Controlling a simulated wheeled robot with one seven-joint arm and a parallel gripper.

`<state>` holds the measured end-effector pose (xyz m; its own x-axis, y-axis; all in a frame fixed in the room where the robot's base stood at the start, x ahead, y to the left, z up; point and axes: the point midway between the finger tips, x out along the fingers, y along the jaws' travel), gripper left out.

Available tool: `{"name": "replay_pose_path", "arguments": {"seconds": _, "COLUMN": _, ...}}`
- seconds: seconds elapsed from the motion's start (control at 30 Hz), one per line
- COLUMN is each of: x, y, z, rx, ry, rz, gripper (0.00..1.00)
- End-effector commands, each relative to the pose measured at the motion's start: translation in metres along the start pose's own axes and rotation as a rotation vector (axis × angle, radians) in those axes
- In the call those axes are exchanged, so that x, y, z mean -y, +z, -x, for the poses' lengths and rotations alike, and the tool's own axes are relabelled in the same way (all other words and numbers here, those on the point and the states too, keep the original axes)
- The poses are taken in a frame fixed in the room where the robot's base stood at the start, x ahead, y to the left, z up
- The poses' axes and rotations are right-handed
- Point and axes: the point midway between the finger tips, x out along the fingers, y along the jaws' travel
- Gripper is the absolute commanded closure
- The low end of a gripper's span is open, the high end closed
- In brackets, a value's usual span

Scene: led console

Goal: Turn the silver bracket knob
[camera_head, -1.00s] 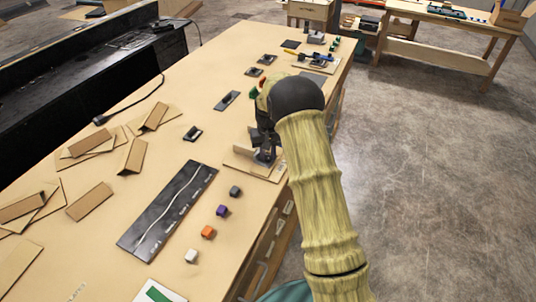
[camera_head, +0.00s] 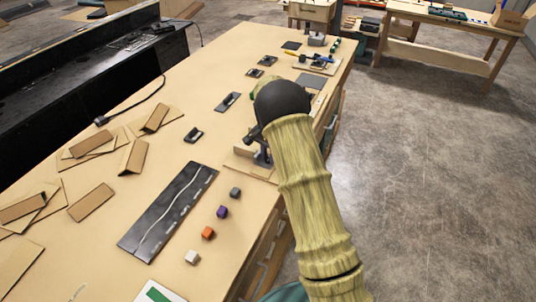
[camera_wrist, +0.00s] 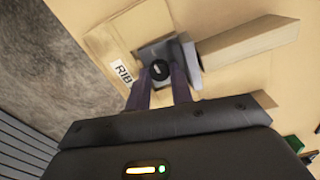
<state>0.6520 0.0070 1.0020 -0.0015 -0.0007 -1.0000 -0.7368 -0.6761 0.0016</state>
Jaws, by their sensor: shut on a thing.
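The silver-grey bracket (camera_wrist: 153,50) stands on a tan board labelled "RIB" in the wrist view. Its round dark knob (camera_wrist: 160,70) sits between the two fingers of my gripper (camera_wrist: 161,83), which is shut on it. In the head view, part of the grey bracket (camera_head: 263,156) shows below my arm's dark joint. My gripper and the knob are mostly hidden there by my arm.
A cardboard piece (camera_wrist: 247,42) lies beside the bracket. Small coloured cubes, including an orange one (camera_head: 208,233), and a dark panel (camera_head: 168,212) are on the workbench (camera_head: 130,200). Open floor (camera_head: 430,190) lies right of the bench.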

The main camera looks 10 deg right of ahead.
Motion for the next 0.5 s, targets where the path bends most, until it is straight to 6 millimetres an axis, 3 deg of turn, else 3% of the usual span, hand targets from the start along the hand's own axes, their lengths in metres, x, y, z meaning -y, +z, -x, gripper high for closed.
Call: {"name": "replay_pose_path", "arguments": {"seconds": 0.5, "x": 0.0034, "y": -0.0010, "z": 0.0050, "rx": -0.006, "ry": -0.010, "rz": -0.077, "gripper": 1.00}}
